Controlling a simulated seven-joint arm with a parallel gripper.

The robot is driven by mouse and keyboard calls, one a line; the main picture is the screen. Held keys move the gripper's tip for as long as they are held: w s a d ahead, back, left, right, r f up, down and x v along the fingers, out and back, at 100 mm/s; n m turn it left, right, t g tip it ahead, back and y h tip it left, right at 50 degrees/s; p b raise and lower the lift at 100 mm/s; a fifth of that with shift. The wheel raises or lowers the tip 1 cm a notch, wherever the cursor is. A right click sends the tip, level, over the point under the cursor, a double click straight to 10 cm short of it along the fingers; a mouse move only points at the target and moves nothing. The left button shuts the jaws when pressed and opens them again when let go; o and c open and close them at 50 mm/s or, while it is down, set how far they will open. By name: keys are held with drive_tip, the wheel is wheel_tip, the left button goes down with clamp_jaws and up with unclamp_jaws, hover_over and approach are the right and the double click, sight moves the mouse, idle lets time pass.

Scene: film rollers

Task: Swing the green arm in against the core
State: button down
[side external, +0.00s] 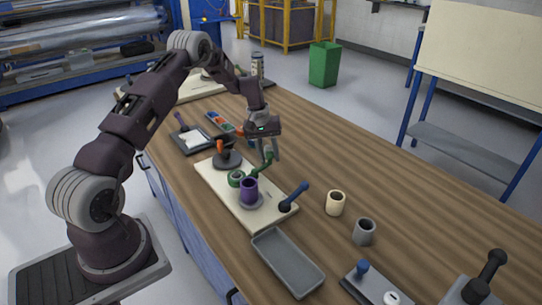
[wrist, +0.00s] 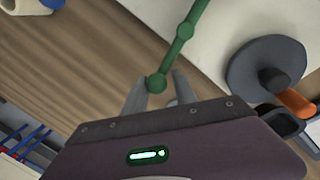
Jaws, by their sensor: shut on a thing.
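The green arm (side external: 261,166) is a jointed bar with a round knob at its end. It reaches back and right from a green round pivot (side external: 236,178) on the cream board (side external: 222,186). A purple cylinder (side external: 249,191), which looks like the core, stands upright on a grey disc beside the pivot. The arm's free end is apart from it. My gripper (side external: 270,153) is shut on the knob end of the green arm; in the wrist view the green arm (wrist: 179,42) ends between the fingers (wrist: 158,90). The core is not clearly seen there.
A blue lever (side external: 294,196) sits at the board's right edge. An orange-handled piece on a dark disc (side external: 227,159) stands behind the pivot, and shows in the wrist view (wrist: 268,75).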

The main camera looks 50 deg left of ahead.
drive_tip(key=shift+a+r+n, duration=0.15)
drive_tip(key=shift+n, duration=0.35)
drive_tip(key=shift+a, duration=0.15)
idle(0.3)
drive_tip(key=c, duration=1.2)
unclamp_jaws()
drive_tip(key=shift+o, duration=0.3)
drive_tip(key=shift+s, duration=0.1)
drive_tip(key=shift+a, duration=0.1)
wheel_tip(320, 180, up, 7)
drive_tip(key=s, duration=0.1)
drive_tip(key=shift+a, duration=0.3)
